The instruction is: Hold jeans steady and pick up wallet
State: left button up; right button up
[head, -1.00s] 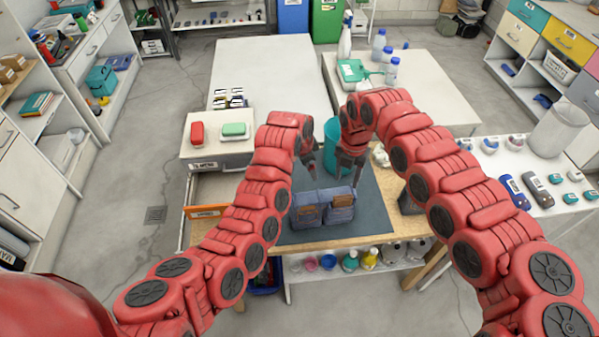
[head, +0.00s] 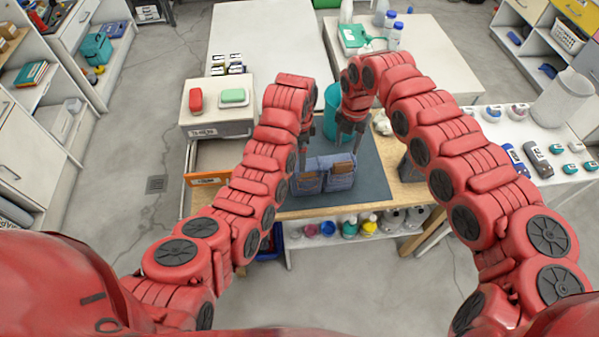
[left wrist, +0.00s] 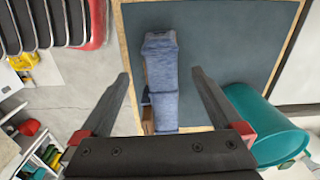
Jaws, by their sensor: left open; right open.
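The folded blue jeans (head: 325,177) are on the dark mat (head: 371,180) of the workbench, back pockets facing me. A brown wallet (head: 342,169) shows at the right-hand pocket. My left gripper (head: 304,145) is open just above the left part of the jeans, partly hidden by its own arm. In the left wrist view the jeans (left wrist: 162,62) lie between the two spread fingertips of that gripper (left wrist: 160,74), and a small brown patch shows at their edge. My right gripper (head: 350,139) is open, pointing down above the right part of the jeans, close over the wallet.
A teal bin (head: 333,112) stands behind the jeans, between my grippers; it also shows in the left wrist view (left wrist: 250,112). The mat is clear right of the jeans.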

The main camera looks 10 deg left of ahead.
aim_at(300, 174)
pick_arm(q)
notch_tip(300, 174, down, 12)
jog(key=shift+r, duration=0.1)
dwell(0.4)
jog(key=shift+c, duration=0.2)
